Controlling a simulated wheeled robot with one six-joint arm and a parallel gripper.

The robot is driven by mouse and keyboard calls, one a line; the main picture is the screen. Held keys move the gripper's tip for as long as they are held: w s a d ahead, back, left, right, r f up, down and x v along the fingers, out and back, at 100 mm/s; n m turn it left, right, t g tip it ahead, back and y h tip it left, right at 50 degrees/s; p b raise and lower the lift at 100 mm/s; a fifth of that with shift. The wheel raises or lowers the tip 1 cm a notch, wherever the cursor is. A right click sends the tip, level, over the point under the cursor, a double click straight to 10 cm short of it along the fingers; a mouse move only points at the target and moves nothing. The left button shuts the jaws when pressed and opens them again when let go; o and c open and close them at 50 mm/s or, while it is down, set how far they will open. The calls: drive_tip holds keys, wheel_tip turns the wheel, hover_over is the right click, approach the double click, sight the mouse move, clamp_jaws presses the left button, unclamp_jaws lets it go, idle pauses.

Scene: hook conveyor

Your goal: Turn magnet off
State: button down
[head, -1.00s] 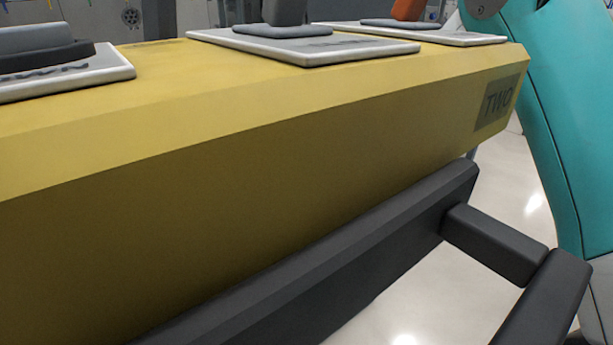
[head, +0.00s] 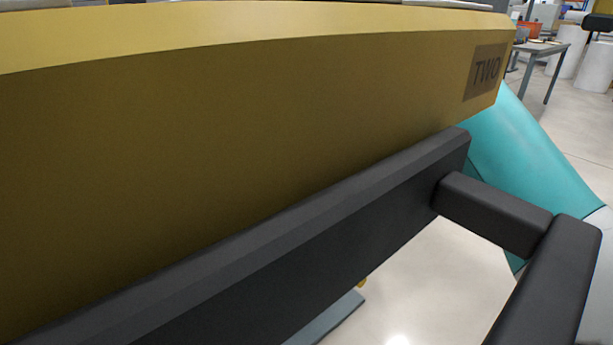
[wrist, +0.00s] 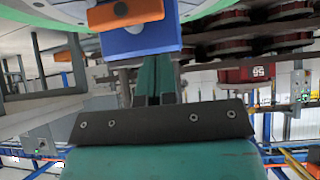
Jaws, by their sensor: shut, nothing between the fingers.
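My gripper (wrist: 157,66) shows in the wrist view, its narrow green fingers together and empty. A blue block (wrist: 138,40) with an orange bar (wrist: 125,13) on it is just beyond the fingertips; I cannot tell whether they touch. In the head view, a yellow console (head: 230,100) marked "TWO" (head: 484,72) fills the upper left. Only its front face and a thin strip of its top show. The controls on top are out of view, and no control there can be made out as the magnet's switch.
A dark grey bar (head: 300,235) runs under the console, with jointed bars (head: 495,215) at its right end. A table (head: 540,48) and white cylinders (head: 597,66) stand at the far right. Red parts, one marked 55 (wrist: 257,73), are at upper right in the wrist view.

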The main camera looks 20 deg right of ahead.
drive_tip(key=shift+s+f+b, duration=0.1)
drive_tip(key=shift+f+b, duration=0.2)
drive_tip(key=shift+f, duration=1.4)
